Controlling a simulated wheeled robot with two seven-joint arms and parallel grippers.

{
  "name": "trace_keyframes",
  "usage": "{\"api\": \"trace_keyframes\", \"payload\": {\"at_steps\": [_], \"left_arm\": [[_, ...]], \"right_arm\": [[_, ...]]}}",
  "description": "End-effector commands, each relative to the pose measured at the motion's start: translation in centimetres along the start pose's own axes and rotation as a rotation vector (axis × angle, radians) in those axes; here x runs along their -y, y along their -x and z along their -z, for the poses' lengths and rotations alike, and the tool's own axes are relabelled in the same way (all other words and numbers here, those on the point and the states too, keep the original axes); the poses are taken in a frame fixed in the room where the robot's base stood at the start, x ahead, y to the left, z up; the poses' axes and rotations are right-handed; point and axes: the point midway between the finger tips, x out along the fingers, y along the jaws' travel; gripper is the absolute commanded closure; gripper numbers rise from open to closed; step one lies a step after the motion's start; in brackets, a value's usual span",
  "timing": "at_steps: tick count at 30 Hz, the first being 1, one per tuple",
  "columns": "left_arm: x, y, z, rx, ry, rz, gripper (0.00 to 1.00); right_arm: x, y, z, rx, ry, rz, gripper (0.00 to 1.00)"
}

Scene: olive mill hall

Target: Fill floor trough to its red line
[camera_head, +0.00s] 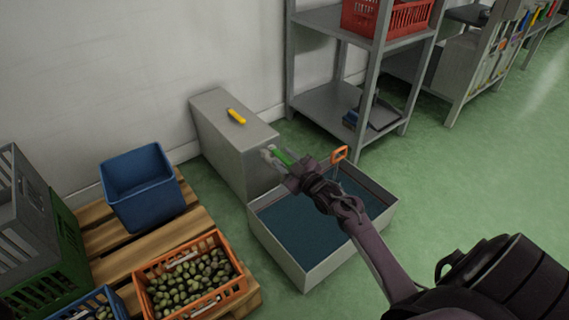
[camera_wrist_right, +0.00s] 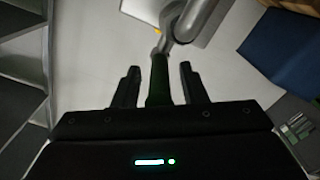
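The floor trough (camera_head: 382,217) is an open grey box on the floor, with dark blue liquid (camera_head: 305,225) inside it below the rim. I cannot make out the red line clearly. A tap with a grey metal body (camera_wrist_right: 187,22) and a green lever (camera_head: 284,157) is by the trough's back left corner. My right gripper (camera_head: 290,170) is at the lever. In the right wrist view its fingers (camera_wrist_right: 158,86) stand apart on either side of the dark green lever, with gaps showing. My left gripper is out of view.
A grey cabinet (camera_head: 228,128) with a yellow tool (camera_head: 236,116) on top stands behind the trough. An orange loop (camera_head: 339,155) is at the trough's back edge. A pallet (camera_head: 165,243) holds crates at left. Shelving (camera_head: 330,103) stands at the back; green floor is free at right.

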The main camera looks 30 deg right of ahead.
Motion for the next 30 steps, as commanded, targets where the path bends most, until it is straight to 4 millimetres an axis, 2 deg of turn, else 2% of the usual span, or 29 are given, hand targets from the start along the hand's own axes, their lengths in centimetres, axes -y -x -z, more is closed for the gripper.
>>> {"api": "trace_keyframes", "payload": {"at_steps": [7, 16, 26, 30], "left_arm": [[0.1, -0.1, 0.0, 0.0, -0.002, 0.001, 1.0], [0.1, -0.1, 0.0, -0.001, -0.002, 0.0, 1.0], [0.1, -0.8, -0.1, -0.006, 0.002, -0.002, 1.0], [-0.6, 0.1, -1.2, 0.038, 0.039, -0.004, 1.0]], "right_arm": [[0.0, -0.1, 0.0, 0.0, -0.001, 0.001, 0.61], [0.0, -0.1, 0.0, 0.0, -0.001, 0.0, 1.0], [0.1, -0.1, 0.4, 0.013, -0.004, -0.025, 1.0], [0.8, -0.4, 0.9, 0.047, -0.007, -0.086, 1.0]]}}
